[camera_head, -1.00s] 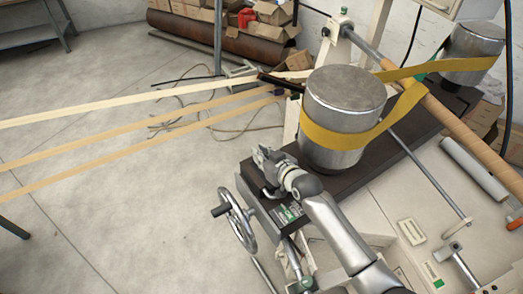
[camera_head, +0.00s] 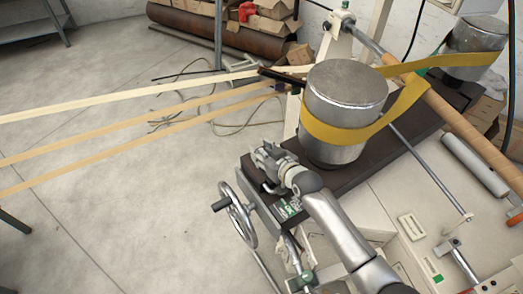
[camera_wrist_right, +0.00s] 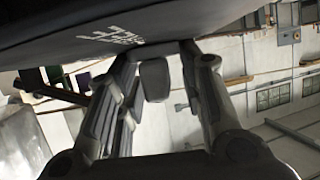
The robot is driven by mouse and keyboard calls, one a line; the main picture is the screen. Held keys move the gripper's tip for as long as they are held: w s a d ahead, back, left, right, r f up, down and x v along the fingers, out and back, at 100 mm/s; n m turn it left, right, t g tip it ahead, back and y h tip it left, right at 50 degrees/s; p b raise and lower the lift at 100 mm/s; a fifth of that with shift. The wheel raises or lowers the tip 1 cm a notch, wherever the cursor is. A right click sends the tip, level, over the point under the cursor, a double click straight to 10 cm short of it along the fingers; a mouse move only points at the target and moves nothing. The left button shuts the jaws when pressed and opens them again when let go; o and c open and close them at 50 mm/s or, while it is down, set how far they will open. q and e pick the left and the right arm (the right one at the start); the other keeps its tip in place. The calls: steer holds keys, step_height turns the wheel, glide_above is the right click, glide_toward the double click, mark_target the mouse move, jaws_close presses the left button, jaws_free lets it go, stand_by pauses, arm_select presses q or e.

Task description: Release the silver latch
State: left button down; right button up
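My right gripper (camera_head: 263,158) is at the near left end of the dark beam, beside the silver drum (camera_head: 343,90) and above the handwheel (camera_head: 238,213). In the right wrist view its two fingers (camera_wrist_right: 162,55) stand apart, with their tips close to a dark surface with white lettering. A small grey rounded block (camera_wrist_right: 155,79) shows between the fingers. I cannot tell whether it is the silver latch or whether a finger touches it. No latch can be made out for sure in the head view, where my gripper and arm cover part of the beam end. My left gripper is not in view.
A yellow belt (camera_head: 408,100) wraps the drum and runs to a second drum (camera_head: 476,40). Several pale strips (camera_head: 120,105) stretch across the left. A long tan roller (camera_head: 470,138) lies at the right. The floor at left is mostly clear.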

steer(key=shift+r, duration=0.1)
steer(key=shift+s, duration=0.1)
steer(key=v, duration=1.2)
stand_by(0.5)
